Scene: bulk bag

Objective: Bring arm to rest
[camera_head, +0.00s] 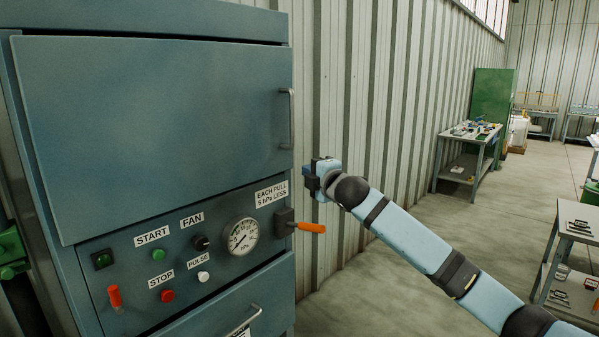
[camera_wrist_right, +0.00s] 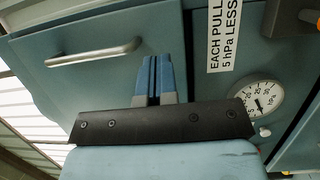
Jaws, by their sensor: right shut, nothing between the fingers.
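My right arm reaches in from the lower right in the head view. Its gripper (camera_head: 312,176) is beside the right edge of the blue-grey cabinet (camera_head: 150,130), above the orange-handled lever (camera_head: 310,228) and apart from it. In the right wrist view the two blue fingers (camera_wrist_right: 155,78) are together with nothing between them. They point toward the cabinet front, with the door handle (camera_wrist_right: 95,53) to their left and the pressure gauge (camera_wrist_right: 258,99) to their right. My left gripper is not in view.
The cabinet panel carries START (camera_head: 158,254) and STOP (camera_head: 167,296) buttons, a FAN switch (camera_head: 200,242) and a small orange handle (camera_head: 114,296). A corrugated wall (camera_head: 390,120) stands behind my arm. A workbench (camera_head: 468,135) is farther back. Open floor lies right of my arm.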

